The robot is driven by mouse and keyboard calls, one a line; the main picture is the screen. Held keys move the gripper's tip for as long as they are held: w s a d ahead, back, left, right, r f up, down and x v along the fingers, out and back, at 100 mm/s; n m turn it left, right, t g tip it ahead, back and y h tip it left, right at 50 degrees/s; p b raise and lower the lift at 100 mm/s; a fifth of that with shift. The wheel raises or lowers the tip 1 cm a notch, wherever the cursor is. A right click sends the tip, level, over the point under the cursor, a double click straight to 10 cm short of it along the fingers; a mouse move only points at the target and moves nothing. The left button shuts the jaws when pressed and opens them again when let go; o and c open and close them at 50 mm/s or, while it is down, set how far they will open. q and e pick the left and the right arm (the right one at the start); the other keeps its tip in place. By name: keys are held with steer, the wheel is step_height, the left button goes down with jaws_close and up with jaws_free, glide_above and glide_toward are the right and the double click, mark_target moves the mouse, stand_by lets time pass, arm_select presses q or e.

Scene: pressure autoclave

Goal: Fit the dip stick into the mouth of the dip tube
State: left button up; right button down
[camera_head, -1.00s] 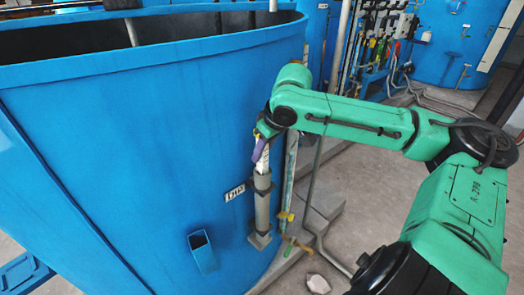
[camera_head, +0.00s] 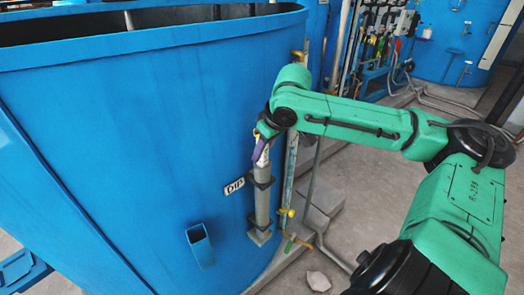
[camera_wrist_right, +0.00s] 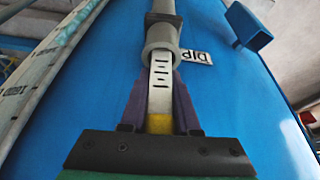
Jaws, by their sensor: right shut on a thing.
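The dip tube (camera_head: 262,205) is a grey upright pipe clamped to the side of the blue tank, beside a white DIP label (camera_head: 234,186). It also shows in the right wrist view (camera_wrist_right: 162,38). The dip stick (camera_wrist_right: 160,75) is a flat pale strip with dark slots and a yellow band near my gripper. My right gripper (camera_head: 260,148) is shut on it, with purple fingers on both sides in the wrist view (camera_wrist_right: 160,98). The stick's far end appears to be inside the tube mouth, and a short length shows above it. The depth is hidden. My left gripper is not in view.
The blue tank (camera_head: 110,130) fills the left side. A small open blue box (camera_head: 200,246) sits on its wall, left of the tube. A pipe with yellow valves (camera_head: 288,212) stands close on the right. Grey blocks (camera_head: 322,198) lie on the floor.

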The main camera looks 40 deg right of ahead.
steer(key=shift+f, duration=0.3)
steer(key=c, duration=0.6)
jaws_free()
steer(key=shift+o, duration=0.2)
steer(key=shift+r, duration=0.15)
steer(key=shift+s+r+b, duration=0.1)
steer(key=shift+r+b, duration=0.25)
steer(key=p+v, duration=0.1)
steer(key=v, duration=1.2)
steer(key=shift+s+r, duration=0.2)
steer(key=shift+r, duration=0.1)
